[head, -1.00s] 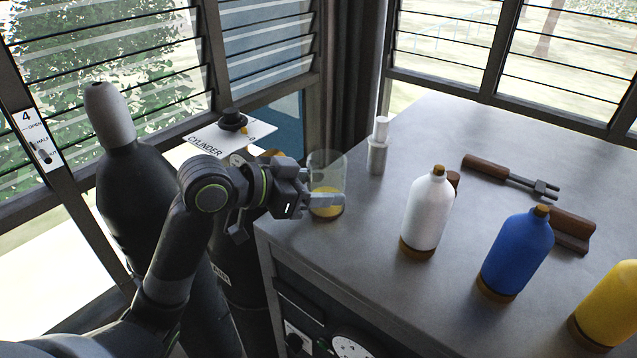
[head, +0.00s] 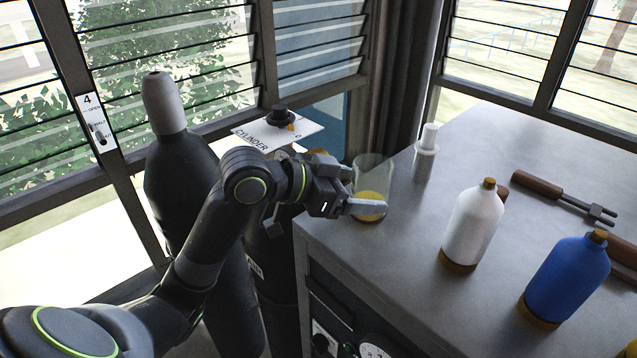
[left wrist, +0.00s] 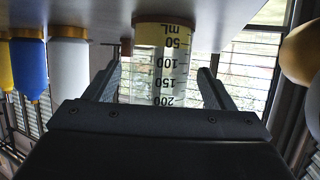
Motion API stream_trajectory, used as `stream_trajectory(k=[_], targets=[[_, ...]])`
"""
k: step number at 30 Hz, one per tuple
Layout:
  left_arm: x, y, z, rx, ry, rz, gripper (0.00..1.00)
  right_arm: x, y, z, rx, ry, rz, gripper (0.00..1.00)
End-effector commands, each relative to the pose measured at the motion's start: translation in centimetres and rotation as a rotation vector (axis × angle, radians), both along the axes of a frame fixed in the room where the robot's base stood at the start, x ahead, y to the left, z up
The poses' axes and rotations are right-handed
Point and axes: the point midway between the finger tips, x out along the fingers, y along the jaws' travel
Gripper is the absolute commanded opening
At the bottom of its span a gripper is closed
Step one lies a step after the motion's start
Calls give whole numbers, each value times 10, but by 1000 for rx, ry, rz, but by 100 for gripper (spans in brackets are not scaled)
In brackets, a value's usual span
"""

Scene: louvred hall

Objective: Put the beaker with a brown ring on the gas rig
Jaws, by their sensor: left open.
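A clear glass beaker (head: 375,172) stands upright near the left corner of the grey bench, with a yellow-brown band at its bottom. In the left wrist view the beaker (left wrist: 163,65) appears upside down, with mL marks and the tan band at its base. My left gripper (head: 366,193) is open at the beaker, its near finger in front of the glass. In the left wrist view its fingers stand on either side of the beaker, with small gaps. My right gripper is not in view. I cannot pick out a gas rig for certain.
On the bench (head: 400,240) are a white pump-like bottle (head: 426,160), a white bottle (head: 472,228), a blue bottle (head: 567,280) and a wooden-handled tool (head: 540,185). A dark gas cylinder (head: 180,190) and a CYLINDER sign (head: 255,133) stand left of the bench.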

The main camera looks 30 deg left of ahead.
Motion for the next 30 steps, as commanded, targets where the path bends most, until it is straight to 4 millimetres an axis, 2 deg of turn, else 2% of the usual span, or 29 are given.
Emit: stream_trajectory(k=[12,30], targets=[[-28,26,14,6,-1,1,77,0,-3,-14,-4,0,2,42],[-57,53,31,6,0,1,77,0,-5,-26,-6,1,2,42]])
